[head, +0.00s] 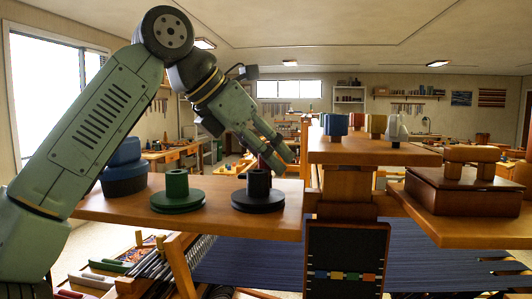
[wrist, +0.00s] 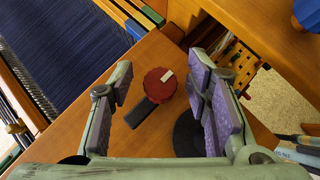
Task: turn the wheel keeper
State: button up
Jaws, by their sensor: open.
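What looks like the wheel keeper is a red round knob (wrist: 160,84) with a white mark on top and a dark bar (wrist: 141,112) reaching out toward the lower left. It is mounted on a wooden board (wrist: 135,75). In the head view a red part (head: 268,163) shows behind my fingers, mostly hidden. My gripper (wrist: 158,78) is open, its purple-padded fingers on either side of the knob in the picture and apart from it. In the head view my gripper (head: 283,160) points down to the right above the board. The height gap is hard to judge.
A black spool (head: 258,193) stands close by on the board; its disc (wrist: 187,136) shows beside the right finger. A green spool (head: 176,192) and blue stack (head: 124,168) are further left. A raised wooden shelf (head: 370,152) stands right. Blue woven cloth (wrist: 60,50) lies left in the wrist view.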

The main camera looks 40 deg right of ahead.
jog(key=shift+r, duration=0.1)
jog(key=v, duration=1.2)
